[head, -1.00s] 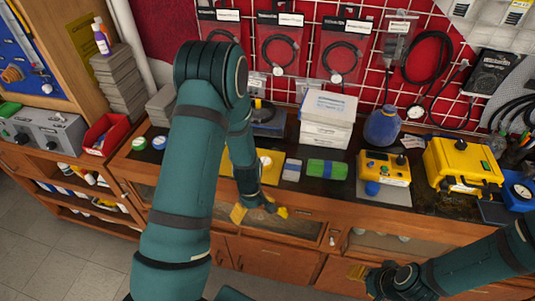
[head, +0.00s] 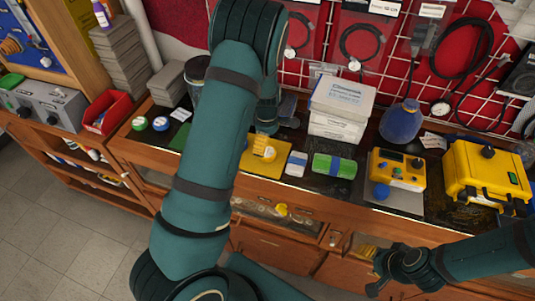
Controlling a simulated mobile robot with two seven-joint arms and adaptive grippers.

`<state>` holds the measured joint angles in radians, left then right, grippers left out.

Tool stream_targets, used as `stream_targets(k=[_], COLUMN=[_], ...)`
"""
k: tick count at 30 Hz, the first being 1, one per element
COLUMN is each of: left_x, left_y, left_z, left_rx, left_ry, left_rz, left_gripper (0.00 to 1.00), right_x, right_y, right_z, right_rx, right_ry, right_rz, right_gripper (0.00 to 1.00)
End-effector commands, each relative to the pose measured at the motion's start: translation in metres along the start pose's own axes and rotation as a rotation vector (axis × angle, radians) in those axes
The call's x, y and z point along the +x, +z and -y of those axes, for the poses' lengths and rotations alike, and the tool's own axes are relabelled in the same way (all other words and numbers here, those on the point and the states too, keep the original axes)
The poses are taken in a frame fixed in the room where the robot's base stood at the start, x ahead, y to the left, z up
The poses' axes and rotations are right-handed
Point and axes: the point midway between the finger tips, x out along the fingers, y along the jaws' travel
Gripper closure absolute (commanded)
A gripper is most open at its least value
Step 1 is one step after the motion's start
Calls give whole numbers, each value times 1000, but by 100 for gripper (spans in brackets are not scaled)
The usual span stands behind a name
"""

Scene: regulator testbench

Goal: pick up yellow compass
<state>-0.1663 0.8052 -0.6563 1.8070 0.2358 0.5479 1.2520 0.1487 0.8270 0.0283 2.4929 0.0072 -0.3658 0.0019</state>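A small yellow object, which looks like the yellow compass (head: 264,149), is on a yellow sheet (head: 252,166) on the dark counter, left of the middle. My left arm reaches up and over, and its wrist end comes down just behind and above the compass. The fingers of my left gripper (head: 266,137) are hard to make out against the yellow, so I cannot tell whether they touch it. My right gripper (head: 376,288) is low at the right, in front of the cabinets and far from the compass; its fingers are too unclear to read.
Right of the sheet are a blue-white block (head: 296,164), a green block (head: 334,166), stacked white boxes (head: 338,107), a yellow instrument (head: 397,170) and a yellow case (head: 486,175). A red bin (head: 108,112) stands left.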

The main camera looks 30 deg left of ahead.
Motion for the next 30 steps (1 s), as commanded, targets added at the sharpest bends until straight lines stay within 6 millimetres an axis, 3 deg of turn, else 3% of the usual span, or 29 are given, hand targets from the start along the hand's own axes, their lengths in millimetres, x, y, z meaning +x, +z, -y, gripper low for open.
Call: stream_targets(k=[5,15,23,24,30], left_x=[11,54,57,57,57], left_y=[0,4,4,4,4], left_z=[1,6,6,6,6], left_rx=[-1,0,0,0,0], left_ry=[-1,-1,1,1,1], left_rz=[-1,-1,0,0,0], left_gripper=[1,1,1,4,74], right_x=[0,2,2,2,2], right_y=[0,0,0,0,0], right_z=[0,-1,-1,-1,-1], right_rx=[0,0,0,0,0], right_ry=[0,0,1,1,0], right_rz=[0,0,0,0,0], right_gripper=[53,53,53,53,53])
